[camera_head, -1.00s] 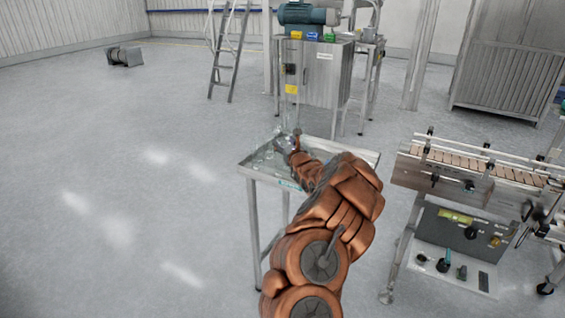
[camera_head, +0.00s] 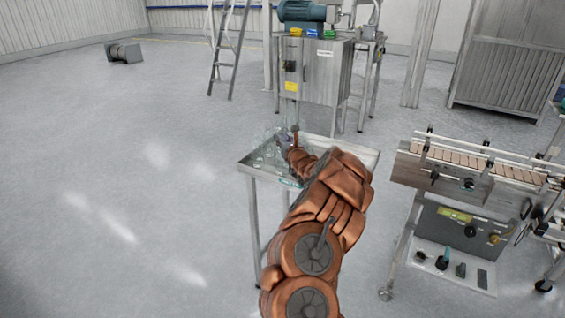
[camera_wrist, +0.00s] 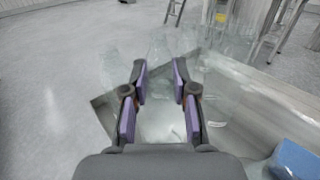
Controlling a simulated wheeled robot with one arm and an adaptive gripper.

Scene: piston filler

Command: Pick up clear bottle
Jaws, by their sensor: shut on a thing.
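My gripper (camera_wrist: 159,68) has its purple-padded fingers on either side of a clear bottle (camera_wrist: 160,88) in the wrist view, and is shut on it. The bottle is see-through and its outline is faint. Other clear bottles (camera_wrist: 210,62) stand close by, beyond and to the right of the fingers. In the head view my gripper (camera_head: 289,142) is low over the left part of a metal tray table (camera_head: 352,157). The held bottle is hard to make out there, largely lost among the other clear bottles and behind my arm.
A blue object (camera_wrist: 296,160) lies on the tray at the lower right of the wrist view. A conveyor (camera_head: 470,165) with a control panel stands right of the table. A steel cabinet machine (camera_head: 315,75) stands behind it. The floor on the left is open.

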